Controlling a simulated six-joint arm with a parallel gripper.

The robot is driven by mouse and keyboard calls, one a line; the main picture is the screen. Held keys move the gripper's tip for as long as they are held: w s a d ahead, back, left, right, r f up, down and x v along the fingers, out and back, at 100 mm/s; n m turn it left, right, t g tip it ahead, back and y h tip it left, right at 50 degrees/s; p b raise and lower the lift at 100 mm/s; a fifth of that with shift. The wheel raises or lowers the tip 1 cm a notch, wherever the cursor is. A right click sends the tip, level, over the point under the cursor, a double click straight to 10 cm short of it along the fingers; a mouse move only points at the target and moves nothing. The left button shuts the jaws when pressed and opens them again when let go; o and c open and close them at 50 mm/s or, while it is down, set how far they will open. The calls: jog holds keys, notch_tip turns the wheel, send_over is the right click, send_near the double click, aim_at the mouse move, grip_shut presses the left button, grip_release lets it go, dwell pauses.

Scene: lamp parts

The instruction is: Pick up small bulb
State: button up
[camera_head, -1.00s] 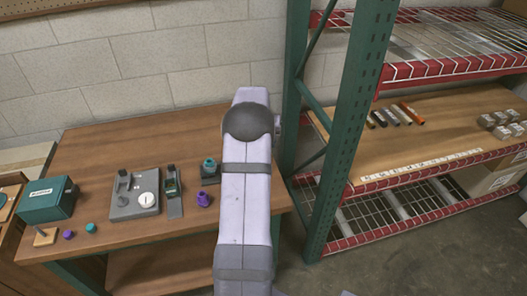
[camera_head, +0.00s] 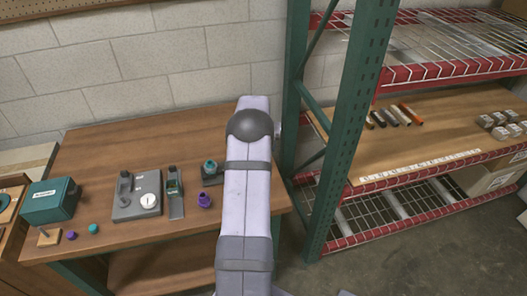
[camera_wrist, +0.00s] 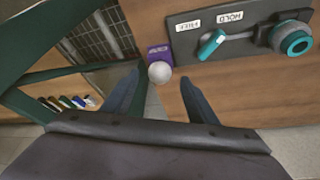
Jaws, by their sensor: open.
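A small bulb with a white round globe (camera_wrist: 159,72) and a purple base (camera_wrist: 158,53) shows in the wrist view, beside a dark plate. In the head view a purple piece (camera_head: 204,200), which looks like the same bulb, is on the wooden table just left of my arm. My gripper (camera_wrist: 158,79) is open in the wrist view. Its two fingers are to the left and right of the globe, and the bulb appears between the fingertips. I cannot tell the remaining depth or whether they touch. In the head view my gripper is hidden behind my arm.
The dark plate (camera_wrist: 240,42) carries a teal lever and round teal knob, close right of the bulb. A grey fixture (camera_head: 137,193), a teal box (camera_head: 50,200) and small purple and teal pieces lie left on the table (camera_head: 130,150). A green post (camera_head: 345,130) stands right.

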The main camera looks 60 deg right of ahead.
jog(key=shift+p+x, duration=0.8)
jog(key=shift+x, duration=1.1)
jog(key=shift+d, duration=0.1)
jog(key=shift+c, duration=0.7)
jog(key=c, duration=0.8)
